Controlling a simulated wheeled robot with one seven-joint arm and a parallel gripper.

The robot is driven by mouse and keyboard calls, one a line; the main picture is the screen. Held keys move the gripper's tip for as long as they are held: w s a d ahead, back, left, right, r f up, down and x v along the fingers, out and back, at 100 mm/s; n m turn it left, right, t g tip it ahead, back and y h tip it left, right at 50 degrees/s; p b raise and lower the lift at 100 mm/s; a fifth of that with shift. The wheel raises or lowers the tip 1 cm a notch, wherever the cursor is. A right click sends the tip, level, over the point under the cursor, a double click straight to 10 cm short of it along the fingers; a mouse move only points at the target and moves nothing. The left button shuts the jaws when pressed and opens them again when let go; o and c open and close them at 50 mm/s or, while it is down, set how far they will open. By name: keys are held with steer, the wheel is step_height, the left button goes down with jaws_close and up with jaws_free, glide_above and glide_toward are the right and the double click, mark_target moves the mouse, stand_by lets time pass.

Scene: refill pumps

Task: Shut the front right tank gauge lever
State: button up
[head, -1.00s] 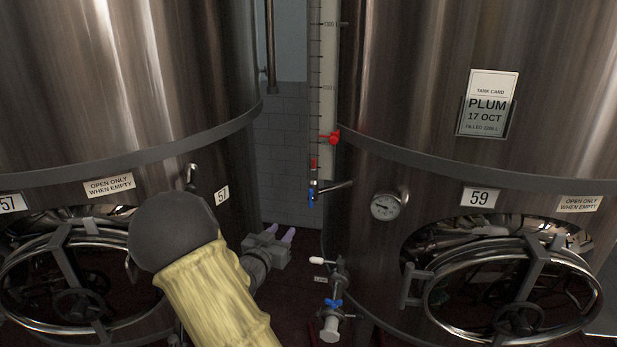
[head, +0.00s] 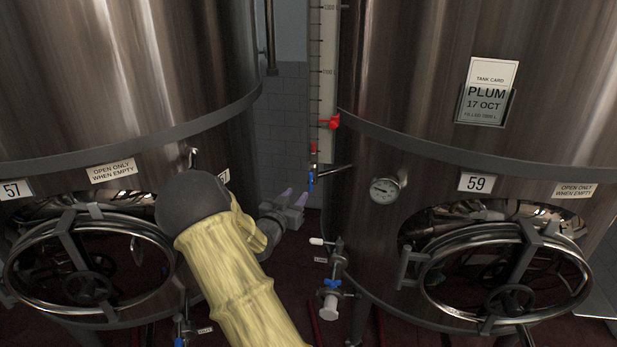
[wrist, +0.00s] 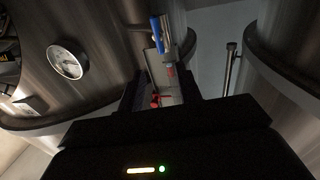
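The right tank (head: 420,140), marked 59, has a tall sight gauge (head: 322,85) on its left side. A blue lever (head: 311,181) sits at the gauge's foot, by the short pipe into the tank, and looks upright. In the wrist view the blue lever (wrist: 156,30) shows beyond the fingers, at top centre. My gripper (head: 293,198) is below and slightly left of the lever in the head view, apart from it. The fingers also show dark in the wrist view (wrist: 162,90).
A red fitting (head: 331,122) is higher on the gauge. A dial (head: 384,190) is on tank 59. Below are a white-tipped handle (head: 317,241) and a blue-handled outlet valve (head: 331,284). The left tank (head: 110,80) stands close to my arm, with a narrow gap between the tanks.

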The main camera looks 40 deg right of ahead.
mark_target(310, 178)
steer(key=p+x, duration=0.3)
steer(key=x, duration=0.7)
steer(key=shift+w+d, duration=0.15)
steer(key=shift+d, duration=0.1)
steer(key=shift+f, duration=0.1)
jaws_close()
